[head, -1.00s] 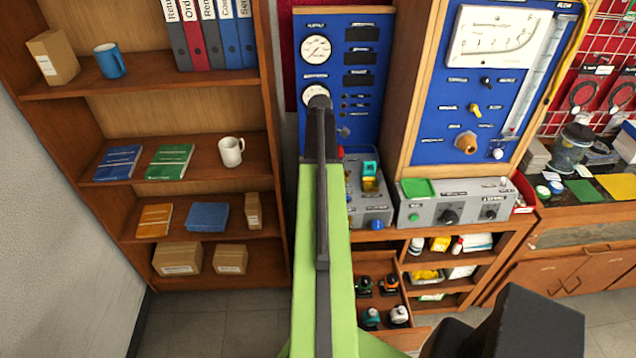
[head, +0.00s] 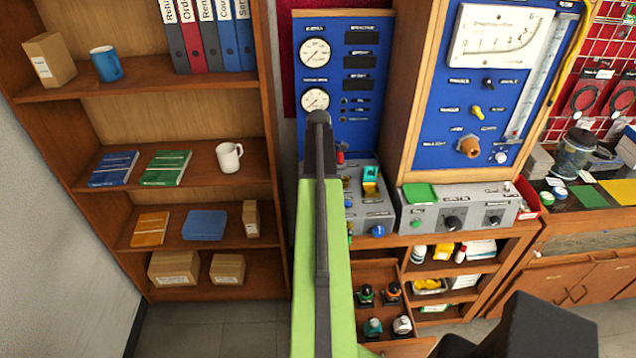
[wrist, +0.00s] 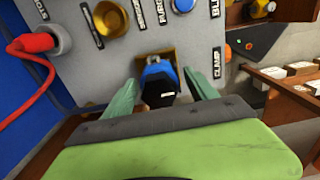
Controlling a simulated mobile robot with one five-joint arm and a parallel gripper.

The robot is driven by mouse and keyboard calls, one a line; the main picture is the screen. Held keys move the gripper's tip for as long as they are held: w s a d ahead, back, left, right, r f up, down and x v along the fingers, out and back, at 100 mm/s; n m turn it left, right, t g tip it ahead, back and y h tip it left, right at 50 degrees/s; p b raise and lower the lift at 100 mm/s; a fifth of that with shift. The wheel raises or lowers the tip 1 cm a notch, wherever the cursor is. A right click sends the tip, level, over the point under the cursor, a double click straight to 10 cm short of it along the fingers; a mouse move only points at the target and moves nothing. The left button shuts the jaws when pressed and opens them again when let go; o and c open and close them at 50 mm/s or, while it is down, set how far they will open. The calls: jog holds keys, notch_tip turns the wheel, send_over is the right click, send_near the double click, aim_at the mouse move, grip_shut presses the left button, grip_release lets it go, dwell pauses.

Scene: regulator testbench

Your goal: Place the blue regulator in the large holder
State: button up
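A regulator with a blue end (wrist: 158,74) and a black body stands between the two fingers of my gripper (wrist: 162,88) in the wrist view. The green fingers are apart, with narrow gaps on both sides of it. The blue end meets a gold square holder (wrist: 170,54) on the grey panel; I cannot tell how deep it sits. A blue knob-like part (head: 378,230) shows at the grey box's front.
A red hose (wrist: 38,43) plugs into the panel at left. In the head view, an open drawer (head: 375,272) holds several small regulators. A grey control box (head: 458,208) stands to the right. A bookshelf (head: 200,93) fills the left side.

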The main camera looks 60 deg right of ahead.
jog(key=shift+r, duration=0.1)
notch_tip(320, 180, up, 12)
jog(key=p, duration=1.2)
jog(key=shift+r, duration=0.15)
jog(key=w+a+m, duration=0.1)
jog(key=w+a, duration=0.7)
jog(key=a, duration=0.5)
jog(key=w+a+m, duration=0.2)
jog(key=w+a, duration=0.6)
jog(key=a, duration=0.6)
jog(key=a+m, duration=0.4)
jog(key=a, duration=2.8)
jog(key=shift+s, duration=0.2)
